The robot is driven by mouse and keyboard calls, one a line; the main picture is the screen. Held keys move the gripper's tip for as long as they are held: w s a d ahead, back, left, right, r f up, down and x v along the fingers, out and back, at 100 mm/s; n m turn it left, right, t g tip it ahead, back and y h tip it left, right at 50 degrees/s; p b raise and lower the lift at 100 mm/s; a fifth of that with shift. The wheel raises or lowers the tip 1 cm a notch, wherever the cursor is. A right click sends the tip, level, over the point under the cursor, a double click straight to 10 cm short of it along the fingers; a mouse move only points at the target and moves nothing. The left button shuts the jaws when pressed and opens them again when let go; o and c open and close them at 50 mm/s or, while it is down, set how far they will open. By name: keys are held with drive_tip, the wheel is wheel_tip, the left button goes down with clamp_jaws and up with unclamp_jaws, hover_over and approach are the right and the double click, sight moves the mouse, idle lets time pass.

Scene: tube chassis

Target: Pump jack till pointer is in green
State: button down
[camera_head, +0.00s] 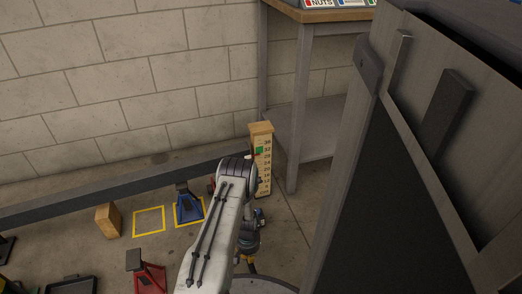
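A blue jack (188,208) stands on the floor in a yellow outline, beside a long dark tube (110,187). A red jack (150,277) stands nearer, at the bottom left. An upright wooden scale (264,172) with printed marks stands by the tube's right end. Its green band (260,150) is near the top. A pointer is too small to make out clearly, so I cannot tell its reading. My white arm rises from the bottom and bends beside the scale, hiding part of the floor right of the blue jack.
A wooden block (108,220) stands left of an empty yellow outline (149,220). A black tray (70,286) lies at the bottom left. A workbench (330,15) stands behind the scale. A large grey panel (400,160) fills the right side. Floor between the scale and panel is clear.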

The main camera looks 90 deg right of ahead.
wheel_tip(320, 180, up, 16)
drive_tip(key=p, duration=1)
drive_tip(key=shift+f, duration=0.25)
wheel_tip(320, 180, down, 4)
drive_tip(key=f+b, duration=0.1)
drive_tip(key=b, duration=0.3)
wheel_tip(320, 180, up, 6)
drive_tip(key=p, duration=0.3)
drive_tip(key=shift+p, duration=0.4)
drive_tip(key=shift+r, duration=0.15)
wheel_tip(320, 180, up, 12)
idle(0.4)
